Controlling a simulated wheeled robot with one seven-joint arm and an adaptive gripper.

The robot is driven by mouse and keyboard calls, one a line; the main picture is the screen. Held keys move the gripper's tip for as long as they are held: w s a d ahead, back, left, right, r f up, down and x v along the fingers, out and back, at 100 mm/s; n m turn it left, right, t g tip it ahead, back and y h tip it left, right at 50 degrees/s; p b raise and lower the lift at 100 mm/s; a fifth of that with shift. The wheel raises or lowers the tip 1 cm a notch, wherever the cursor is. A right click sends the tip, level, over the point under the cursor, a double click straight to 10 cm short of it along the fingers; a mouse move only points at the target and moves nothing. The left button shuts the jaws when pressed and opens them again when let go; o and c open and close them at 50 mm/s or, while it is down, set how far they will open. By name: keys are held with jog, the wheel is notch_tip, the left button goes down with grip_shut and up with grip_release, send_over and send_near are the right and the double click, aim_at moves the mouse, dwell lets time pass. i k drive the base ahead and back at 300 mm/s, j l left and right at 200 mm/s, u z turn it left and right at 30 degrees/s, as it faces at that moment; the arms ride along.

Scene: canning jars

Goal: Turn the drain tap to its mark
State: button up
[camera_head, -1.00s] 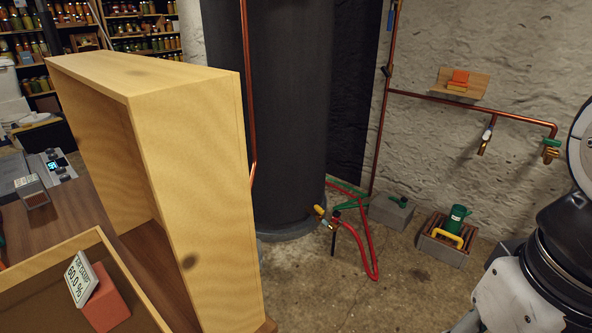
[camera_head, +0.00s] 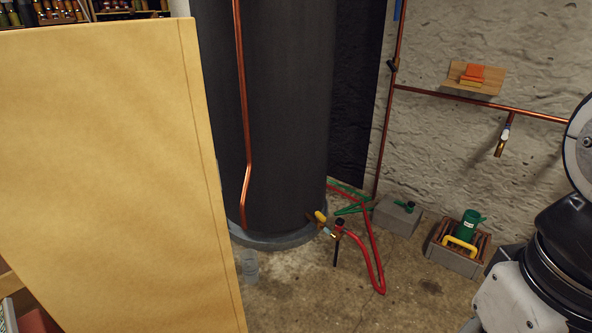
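My gripper is out of view; only part of my arm shows at the right edge, well apart from the tap.
A tall wooden panel (camera_head: 110,170) fills the left. A clear container (camera_head: 249,265) stands by the tank base. Right of the tap are a grey block (camera_head: 397,216) and a green can (camera_head: 469,225) on a low crate. The floor (camera_head: 400,300) in front is clear.

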aim_at(321, 217)
jog(key=i+l, duration=0.15)
jog(key=l, duration=0.15)
jog(key=i+l+u, duration=0.1)
jog(key=l, duration=0.2)
jog(key=i+l+u, duration=0.1)
jog(key=i, duration=0.45)
jog(key=i+l+u, duration=0.1)
jog(key=i, duration=0.45)
jog(key=l, duration=0.1)
